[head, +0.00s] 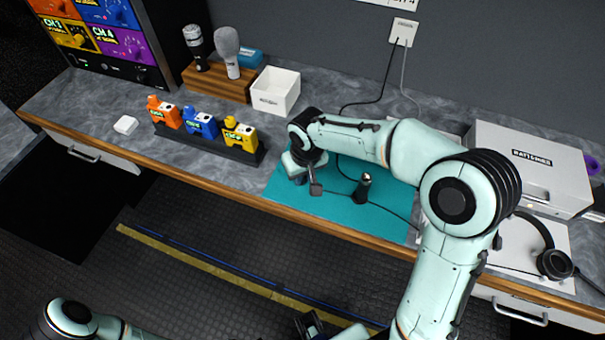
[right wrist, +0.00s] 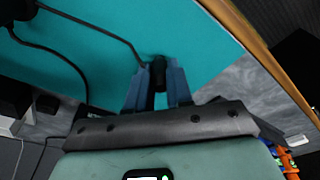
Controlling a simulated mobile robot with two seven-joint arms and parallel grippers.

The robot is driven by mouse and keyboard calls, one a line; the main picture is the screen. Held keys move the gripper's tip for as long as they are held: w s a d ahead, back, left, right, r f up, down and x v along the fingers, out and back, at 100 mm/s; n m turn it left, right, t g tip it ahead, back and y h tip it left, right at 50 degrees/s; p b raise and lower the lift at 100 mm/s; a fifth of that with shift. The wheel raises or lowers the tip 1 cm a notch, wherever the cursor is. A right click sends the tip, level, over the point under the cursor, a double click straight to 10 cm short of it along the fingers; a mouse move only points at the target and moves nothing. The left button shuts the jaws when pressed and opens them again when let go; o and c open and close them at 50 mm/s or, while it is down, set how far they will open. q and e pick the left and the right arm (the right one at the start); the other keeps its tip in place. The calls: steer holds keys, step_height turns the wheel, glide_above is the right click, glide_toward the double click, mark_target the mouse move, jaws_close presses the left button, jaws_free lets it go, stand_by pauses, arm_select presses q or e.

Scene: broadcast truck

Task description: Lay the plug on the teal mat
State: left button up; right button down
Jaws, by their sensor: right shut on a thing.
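The teal mat (head: 340,212) lies on the counter, and it fills the upper part of the right wrist view (right wrist: 200,35). My right gripper (head: 299,181) is over the mat's left end, pointing down. In the right wrist view its blue fingers (right wrist: 158,88) are shut on the black plug (right wrist: 158,70), from which a dark cable runs to the upper left. The plug is hidden in the head view. I cannot tell if it touches the mat. My left gripper (head: 310,324) is low at the bottom edge, partly cut off; its opening is unclear.
A small black upright object (head: 362,188) stands on the mat right of my gripper. Orange, blue and yellow units (head: 202,124) stand in a black rack to the left. A white bin (head: 275,91) is behind. Headphones (head: 552,262) and a white case (head: 530,165) are at right.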

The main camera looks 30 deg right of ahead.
steer(key=shift+f, duration=0.15)
steer(key=c, duration=1)
jaws_free()
steer(key=shift+r, duration=0.4)
steer(key=r, duration=0.3)
steer(key=s+r+p, duration=0.1)
steer(key=r, duration=0.3)
steer(key=s+r, duration=0.1)
steer(key=r, duration=0.3)
steer(key=shift+a+r, duration=0.1)
steer(key=shift+r, duration=0.15)
steer(key=shift+w, duration=0.1)
